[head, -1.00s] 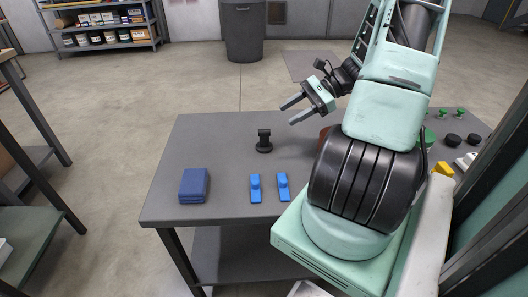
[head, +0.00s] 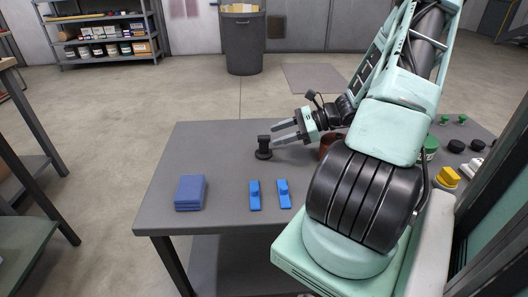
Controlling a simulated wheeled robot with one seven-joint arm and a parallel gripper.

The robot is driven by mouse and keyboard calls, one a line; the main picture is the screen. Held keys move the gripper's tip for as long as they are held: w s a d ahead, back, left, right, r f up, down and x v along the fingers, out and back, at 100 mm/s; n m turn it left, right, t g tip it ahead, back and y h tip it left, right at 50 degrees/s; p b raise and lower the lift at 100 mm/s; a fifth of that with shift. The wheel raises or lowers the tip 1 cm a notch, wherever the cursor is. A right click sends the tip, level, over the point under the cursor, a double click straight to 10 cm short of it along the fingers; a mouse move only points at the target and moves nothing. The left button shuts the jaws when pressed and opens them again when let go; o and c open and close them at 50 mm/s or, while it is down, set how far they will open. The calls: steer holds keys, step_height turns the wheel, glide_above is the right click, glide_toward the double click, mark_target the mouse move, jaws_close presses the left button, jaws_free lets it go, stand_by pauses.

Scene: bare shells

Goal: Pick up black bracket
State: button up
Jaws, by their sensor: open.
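The black bracket (head: 264,149) stands upright on the grey table, left of centre, with a round base and a short post with a wider top. My gripper (head: 274,134) is open, its two fingers pointing left. Its fingertips are just right of the bracket's top and very close to it in the picture. I cannot tell whether they touch it or reach around it. No object shows between the fingers.
The grey table (head: 225,150) also holds a stack of blue plates (head: 190,192) and two blue brackets, one (head: 255,195) left of the other (head: 284,193). A brown round thing (head: 328,146) is partly hidden by my arm. Green, black and yellow (head: 447,177) parts lie at the right.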

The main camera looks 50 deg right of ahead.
mark_target(263, 138)
steer(key=shift+b+x, duration=0.55)
steer(key=shift+x, duration=2.35)
steer(key=shift+r, duration=0.1)
jaws_close()
